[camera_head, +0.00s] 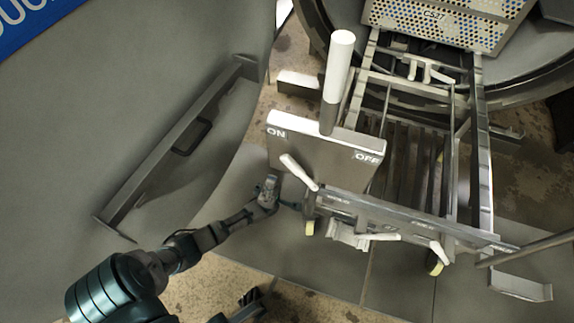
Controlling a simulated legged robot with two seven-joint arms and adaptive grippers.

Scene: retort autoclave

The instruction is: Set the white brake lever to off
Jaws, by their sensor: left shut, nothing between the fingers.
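A grey box (322,158) on the cart is marked ON at its left and OFF at its right. A tall lever with a white grip (338,72) stands up from its top, between the two marks. A smaller white lever (299,172) slants across the box's lower left front, its upper end to the left. Which of these is the brake lever I cannot tell for sure. My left gripper (272,188) is shut and empty, just left of and below the small lever. My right gripper (251,298) seems to show in part at the bottom edge; its opening is unclear.
The wheeled cart frame (482,160) runs back to a perforated basket (445,18) at the round autoclave opening. More white levers (378,237) sit low on the cart's front. The large grey door (130,110) with its bar (170,150) fills the left. Floor is free at bottom centre.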

